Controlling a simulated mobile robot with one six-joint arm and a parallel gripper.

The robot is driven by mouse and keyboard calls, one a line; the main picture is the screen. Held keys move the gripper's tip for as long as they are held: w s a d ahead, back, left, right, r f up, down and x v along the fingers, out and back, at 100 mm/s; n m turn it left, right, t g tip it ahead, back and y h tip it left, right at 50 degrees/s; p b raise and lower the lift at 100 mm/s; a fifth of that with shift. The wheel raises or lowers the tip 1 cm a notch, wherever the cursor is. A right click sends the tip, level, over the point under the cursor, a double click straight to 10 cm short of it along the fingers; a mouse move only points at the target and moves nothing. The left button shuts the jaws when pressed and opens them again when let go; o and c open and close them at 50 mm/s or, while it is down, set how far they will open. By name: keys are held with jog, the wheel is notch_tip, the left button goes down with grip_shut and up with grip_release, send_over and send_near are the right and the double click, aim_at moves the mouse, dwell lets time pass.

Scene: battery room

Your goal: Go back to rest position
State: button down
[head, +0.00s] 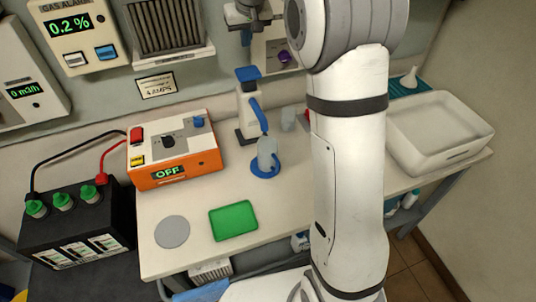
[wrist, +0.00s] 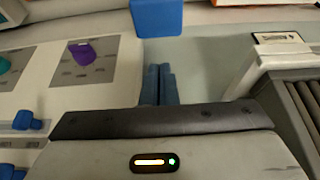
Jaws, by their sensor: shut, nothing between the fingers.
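In the wrist view my gripper (wrist: 158,85) shows as two blue-grey fingers, shut together with nothing between them. In the head view my gripper (head: 246,38) hangs near the top, in front of the wall between the louvred vent (head: 166,26) and the panel with the purple knob (head: 284,57). It is above the bench and touches nothing that I can see. My white arm stands on the right of the head view and leaves through the top edge, so part of its link to the gripper is hidden.
The bench carries an orange-fronted box (head: 178,172) reading OFF, a blue-topped dispenser (head: 248,100), a clear cup on a blue base (head: 265,170), a green tray (head: 233,221), a grey disc (head: 172,232) and a white basin (head: 438,130). A black battery (head: 75,228) stands left.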

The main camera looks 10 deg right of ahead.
dwell(0.3)
jog(key=s+d, duration=0.3)
jog(key=s, duration=1.5)
jog(key=s+f, duration=0.4)
jog(key=s, duration=0.6)
jog(key=s+d+f+m+g+b, duration=0.1)
jog(key=s+f, duration=0.3)
jog(key=s, duration=0.6)
jog(key=shift+s+d+m+h, duration=0.3)
jog(key=shift+s, duration=0.1)
